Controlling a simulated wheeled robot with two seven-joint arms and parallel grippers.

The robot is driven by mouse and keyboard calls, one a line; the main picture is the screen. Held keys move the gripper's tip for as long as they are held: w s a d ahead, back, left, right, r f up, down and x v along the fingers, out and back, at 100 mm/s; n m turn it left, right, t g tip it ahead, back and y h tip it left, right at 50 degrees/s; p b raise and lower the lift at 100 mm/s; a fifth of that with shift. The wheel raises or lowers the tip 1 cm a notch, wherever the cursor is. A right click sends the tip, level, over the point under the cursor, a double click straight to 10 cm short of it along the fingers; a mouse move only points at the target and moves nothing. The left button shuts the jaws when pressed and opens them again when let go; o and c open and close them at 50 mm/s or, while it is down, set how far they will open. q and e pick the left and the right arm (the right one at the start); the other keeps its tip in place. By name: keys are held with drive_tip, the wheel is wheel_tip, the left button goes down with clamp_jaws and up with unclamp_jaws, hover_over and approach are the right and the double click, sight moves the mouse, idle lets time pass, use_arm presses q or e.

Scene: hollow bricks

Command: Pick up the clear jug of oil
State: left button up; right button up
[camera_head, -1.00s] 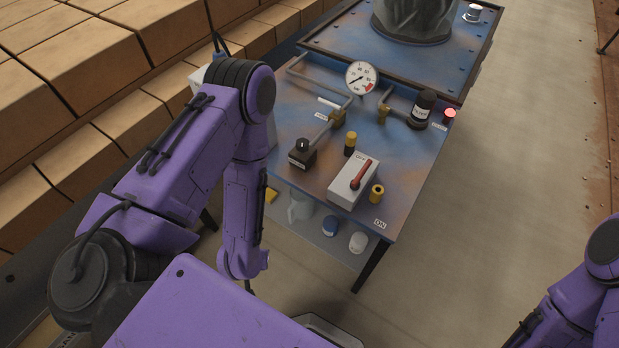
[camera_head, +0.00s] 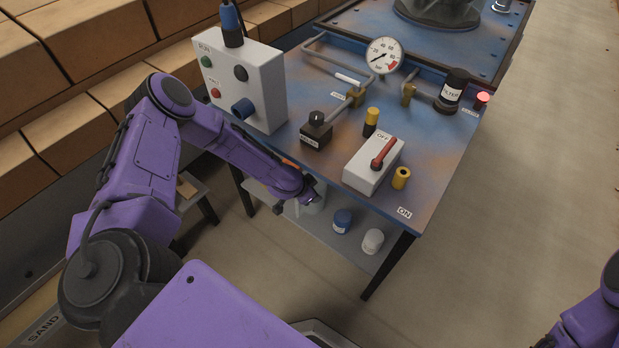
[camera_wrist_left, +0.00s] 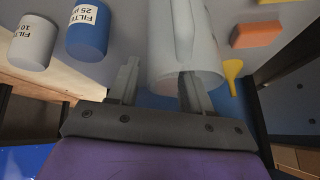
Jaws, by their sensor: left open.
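The clear jug (camera_head: 316,200) stands on the lower shelf under the bench, partly hidden by my left gripper (camera_head: 306,198). In the left wrist view the jug (camera_wrist_left: 205,60) is a pale translucent cylinder with a handle along its side. There my left gripper (camera_wrist_left: 160,72) is open. One finger is left of the jug, and the other overlaps the jug's lower part in the picture. I cannot tell whether either finger touches it. Only a little of my right arm shows at the right edge of the head view; its gripper is out of sight.
A blue filter can (camera_head: 342,221) and a white one (camera_head: 372,241) stand beside the jug on the shelf (camera_head: 345,250). An orange block (camera_wrist_left: 257,35) and a yellow funnel-like piece (camera_wrist_left: 232,70) lie near it. The bench top (camera_head: 440,150) overhangs the shelf.

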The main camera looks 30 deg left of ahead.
use_arm(q)
clamp_jaws()
idle(1.4)
